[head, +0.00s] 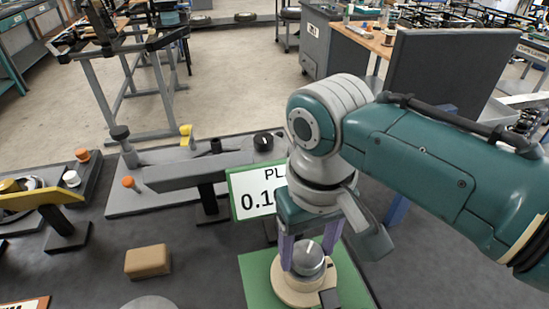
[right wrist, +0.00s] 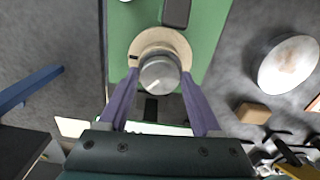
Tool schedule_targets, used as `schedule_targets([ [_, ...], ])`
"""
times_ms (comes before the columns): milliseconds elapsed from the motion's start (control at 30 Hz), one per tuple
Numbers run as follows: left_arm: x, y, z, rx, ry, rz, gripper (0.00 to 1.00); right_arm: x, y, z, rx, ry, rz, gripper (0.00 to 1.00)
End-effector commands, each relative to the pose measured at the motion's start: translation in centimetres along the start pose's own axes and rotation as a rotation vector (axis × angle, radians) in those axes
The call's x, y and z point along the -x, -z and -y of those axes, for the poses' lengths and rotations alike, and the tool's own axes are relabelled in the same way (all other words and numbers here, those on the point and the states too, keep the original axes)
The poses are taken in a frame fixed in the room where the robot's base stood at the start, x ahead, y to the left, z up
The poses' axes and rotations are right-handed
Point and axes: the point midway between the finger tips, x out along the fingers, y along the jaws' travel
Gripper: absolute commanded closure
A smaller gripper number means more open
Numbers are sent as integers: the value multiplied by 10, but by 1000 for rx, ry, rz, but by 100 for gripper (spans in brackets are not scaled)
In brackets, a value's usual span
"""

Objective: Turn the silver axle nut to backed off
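The silver axle nut (head: 309,258) is a round metal knob with a white line on its top. It sits on a cream round base (head: 293,291) on a green plate (head: 256,268). In the right wrist view the nut (right wrist: 160,75) shows its white line pointing to the lower left. My right gripper (head: 308,256) points down over it, with one purple finger on each side. In the right wrist view the fingertips (right wrist: 160,73) lie against both sides of the nut, with no clear gap. My left gripper is out of view.
A green-framed sign (head: 257,196) stands behind the nut, partly covered by my right arm. A tan block (head: 147,261) lies on the dark bench to the left. A grey fixture with a long bar (head: 212,172) stands behind it. A pale round disc (right wrist: 289,65) lies beside the plate.

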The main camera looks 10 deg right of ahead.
Motion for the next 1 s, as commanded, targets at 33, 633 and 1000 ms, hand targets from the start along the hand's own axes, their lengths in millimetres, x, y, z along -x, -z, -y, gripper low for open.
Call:
schedule_targets([
  [33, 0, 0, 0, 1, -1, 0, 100, 0, 0, 0, 0, 0, 0, 41],
  [633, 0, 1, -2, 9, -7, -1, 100, 0, 0, 0, 2, -1, 0, 96],
  [1000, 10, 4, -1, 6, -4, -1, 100, 2, 0, 0, 134, 0, 0, 96],
])
